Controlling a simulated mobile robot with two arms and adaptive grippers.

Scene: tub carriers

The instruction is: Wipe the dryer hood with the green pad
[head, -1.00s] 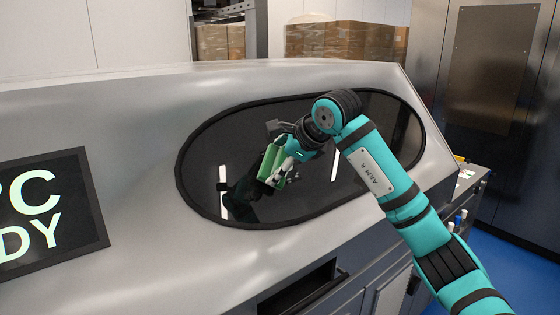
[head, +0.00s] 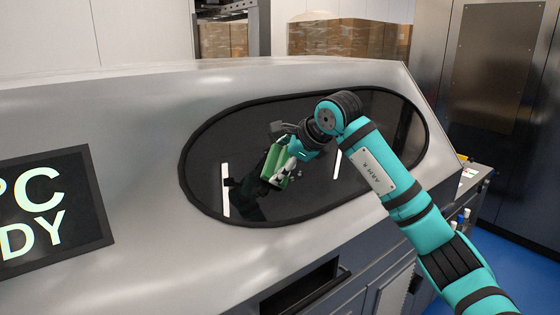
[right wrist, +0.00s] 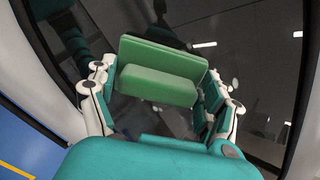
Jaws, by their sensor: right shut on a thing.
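The dryer hood (head: 110,118) is a large brushed-metal cover with a dark, glossy oval window (head: 320,185) framed in black. My right gripper (head: 280,168) is shut on the green pad (head: 272,164) in front of the left half of the window. In the right wrist view the green pad (right wrist: 158,72) sits between the white fingers, with its wide side toward the dark glass. Its reflection shows in the glass. I cannot tell whether the pad touches the window. My left gripper is not in view.
A black display (head: 42,208) with pale green letters is at the left of the hood. A dark slot (head: 298,288) opens below the window. Cardboard boxes (head: 345,38) stand behind the hood. A metal cabinet (head: 500,120) and blue floor (head: 515,255) are at the right.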

